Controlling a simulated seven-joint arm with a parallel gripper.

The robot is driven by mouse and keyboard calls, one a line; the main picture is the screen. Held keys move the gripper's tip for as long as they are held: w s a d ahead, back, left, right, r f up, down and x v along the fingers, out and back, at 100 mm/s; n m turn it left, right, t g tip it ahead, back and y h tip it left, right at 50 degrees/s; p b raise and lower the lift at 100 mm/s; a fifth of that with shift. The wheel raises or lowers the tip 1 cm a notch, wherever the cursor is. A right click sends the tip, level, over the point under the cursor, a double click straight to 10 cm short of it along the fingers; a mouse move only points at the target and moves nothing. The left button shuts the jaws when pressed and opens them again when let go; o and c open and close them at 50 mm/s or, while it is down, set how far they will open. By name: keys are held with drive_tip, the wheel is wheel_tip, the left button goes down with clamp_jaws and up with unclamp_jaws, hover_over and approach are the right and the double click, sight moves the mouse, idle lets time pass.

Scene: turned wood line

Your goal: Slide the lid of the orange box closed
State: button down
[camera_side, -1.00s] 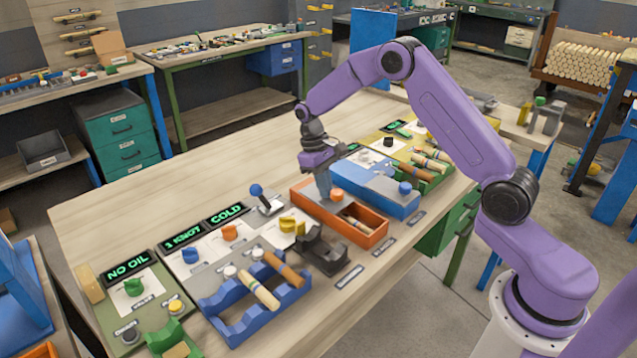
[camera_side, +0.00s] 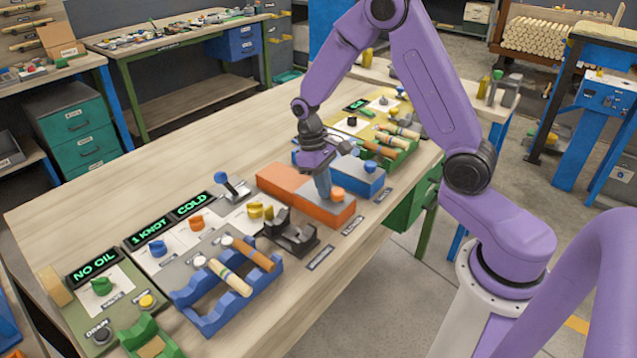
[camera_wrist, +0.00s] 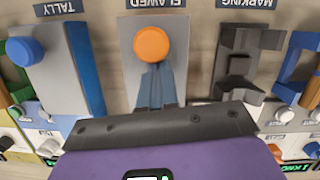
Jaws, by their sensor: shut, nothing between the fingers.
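The orange box (camera_side: 283,181) stands on the bench between the blue box and a black cradle. Its grey lid (camera_side: 318,204) with an orange knob (camera_side: 337,194) lies over the front part, and no open compartment shows. The lid (camera_wrist: 177,60) reaches close to the box's front edge in the wrist view. My gripper (camera_side: 325,196) is shut and empty, pointing down with its fingertips just behind the knob. In the wrist view the fingers (camera_wrist: 157,82) appear against or very close to the knob (camera_wrist: 151,44); exact contact cannot be told.
The blue box (camera_side: 370,183) with its blue knob stands close on the right. The black cradle (camera_side: 290,236) and a blue rack (camera_side: 205,312) with turned pieces are on the left. A lever (camera_side: 231,184) stands behind. The bench's back left is clear.

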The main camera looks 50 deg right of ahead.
sight(316, 194)
drive_tip(key=shift+s, duration=0.45)
drive_tip(key=w+v, duration=0.1)
drive_tip(key=v, duration=0.8)
drive_tip(key=s+a+r+n, duration=0.3)
drive_tip(key=s+a, duration=0.2)
drive_tip(key=s+a+n+t, duration=0.2)
drive_tip(key=s+n, duration=0.5)
drive_tip(key=s, duration=1.5)
drive_tip(key=shift+s+a+r+n+t+y, duration=0.25)
drive_tip(key=shift+a+r+n+t+y, duration=0.1)
drive_tip(key=shift+n+t+y, duration=0.05)
